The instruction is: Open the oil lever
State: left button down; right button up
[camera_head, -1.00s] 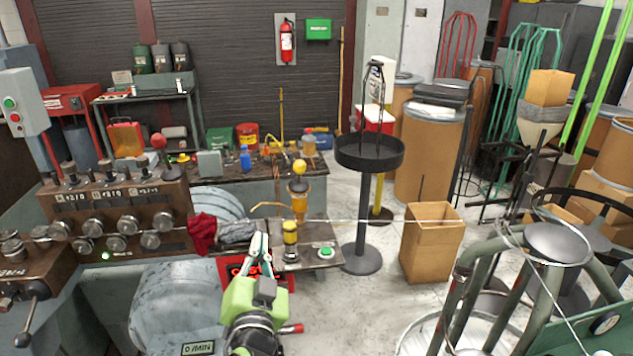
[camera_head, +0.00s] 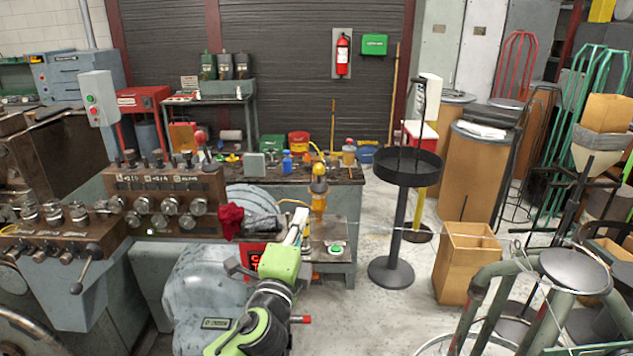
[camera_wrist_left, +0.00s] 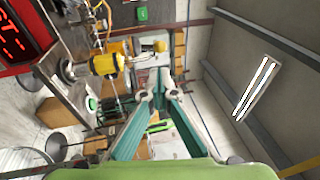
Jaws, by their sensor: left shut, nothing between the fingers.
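My left gripper (camera_head: 300,216) is shut and empty, raised over the small metal table beside the machine. It also shows in the left wrist view (camera_wrist_left: 155,96), its green fingers meeting at the tips. A nearer yellow oiler cylinder (camera_wrist_left: 103,64) is apart from the fingers, at upper left of that view; in the head view my gripper mostly hides it. A farther amber oiler with a yellow top (camera_head: 319,188) stands just behind and right of the fingertips. Its yellow top also shows in the wrist view (camera_wrist_left: 160,46). I cannot make out the oil lever itself. My right gripper is not seen.
A green button (camera_head: 336,249) sits on the small table. A red digital display (camera_wrist_left: 14,42) is close by in the wrist view. A black round stand (camera_head: 407,168) and a cardboard box (camera_head: 466,262) stand to the right.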

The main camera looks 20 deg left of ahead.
aim_at(317, 170)
pick_arm(q)
jog(key=p+x, duration=0.4)
jog(key=x, duration=0.8)
jog(key=shift+w+d+r, duration=0.15)
jog(key=shift+w+r, duration=0.05)
jog(key=shift+w, duration=0.7)
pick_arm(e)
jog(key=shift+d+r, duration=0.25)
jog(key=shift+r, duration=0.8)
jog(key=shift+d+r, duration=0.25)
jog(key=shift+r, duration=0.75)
